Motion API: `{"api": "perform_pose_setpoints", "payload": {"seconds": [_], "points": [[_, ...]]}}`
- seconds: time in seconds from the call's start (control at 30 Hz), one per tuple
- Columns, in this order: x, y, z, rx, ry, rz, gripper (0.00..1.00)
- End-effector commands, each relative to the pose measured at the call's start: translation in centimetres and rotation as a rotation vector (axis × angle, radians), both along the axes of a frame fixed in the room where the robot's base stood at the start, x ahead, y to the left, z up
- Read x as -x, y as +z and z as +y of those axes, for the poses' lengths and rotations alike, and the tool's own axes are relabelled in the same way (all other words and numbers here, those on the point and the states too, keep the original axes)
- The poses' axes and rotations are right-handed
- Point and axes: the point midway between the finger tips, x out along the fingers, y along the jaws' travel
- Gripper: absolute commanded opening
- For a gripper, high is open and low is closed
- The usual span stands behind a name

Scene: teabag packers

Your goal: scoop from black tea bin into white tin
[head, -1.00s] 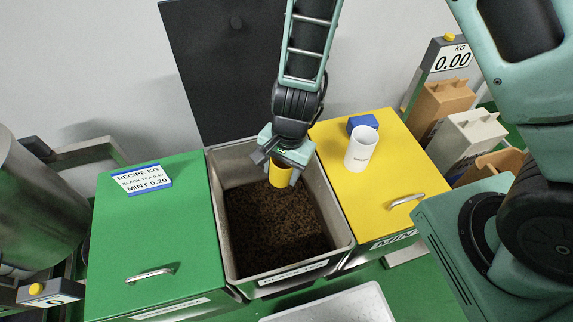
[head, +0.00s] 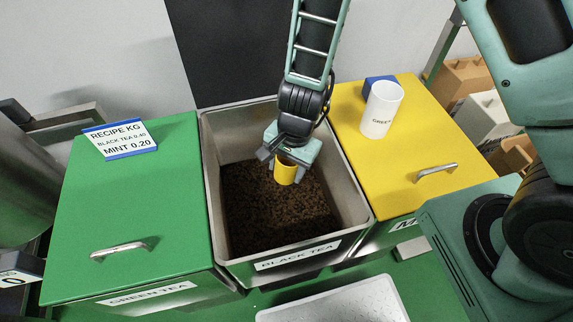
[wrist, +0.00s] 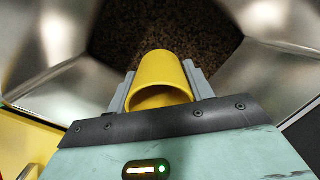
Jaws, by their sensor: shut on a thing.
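The black tea bin (head: 349,170) stands open in the middle of the head view, labelled BLACK TEA, with dark brown tea (head: 275,212) in it. My gripper (head: 288,165) is inside the bin's opening, toward its back, shut on a yellow scoop (head: 286,174). The wrist view also shows the scoop (wrist: 162,68) between the fingers, over the tea; the part of its inside that shows looks empty. I cannot tell whether it touches the tea. A whitish container (head: 487,115) stands at the far right.
A green-lidded bin (head: 150,215) is on the left with a recipe card (head: 120,139). A yellow-lidded bin (head: 430,140) with a handle is on the right, a blue block (head: 374,86) on it. Tan containers (head: 462,78) stand beyond. A white tray (head: 335,302) lies in front.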

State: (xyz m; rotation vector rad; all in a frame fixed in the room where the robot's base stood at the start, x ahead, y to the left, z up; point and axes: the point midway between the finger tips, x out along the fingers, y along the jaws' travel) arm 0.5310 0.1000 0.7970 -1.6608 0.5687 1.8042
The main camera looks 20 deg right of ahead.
Motion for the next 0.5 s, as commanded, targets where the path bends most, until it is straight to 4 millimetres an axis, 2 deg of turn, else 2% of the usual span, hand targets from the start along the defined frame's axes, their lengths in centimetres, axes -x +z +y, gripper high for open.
{"api": "perform_pose_setpoints", "payload": {"seconds": [0.03, 0.5], "points": [[0.0, -1.6, 0.0, 0.0, 0.0, 0.0, 0.3], [0.0, -8.8, 0.0, 0.0, 0.001, 0.0, 0.3]]}}
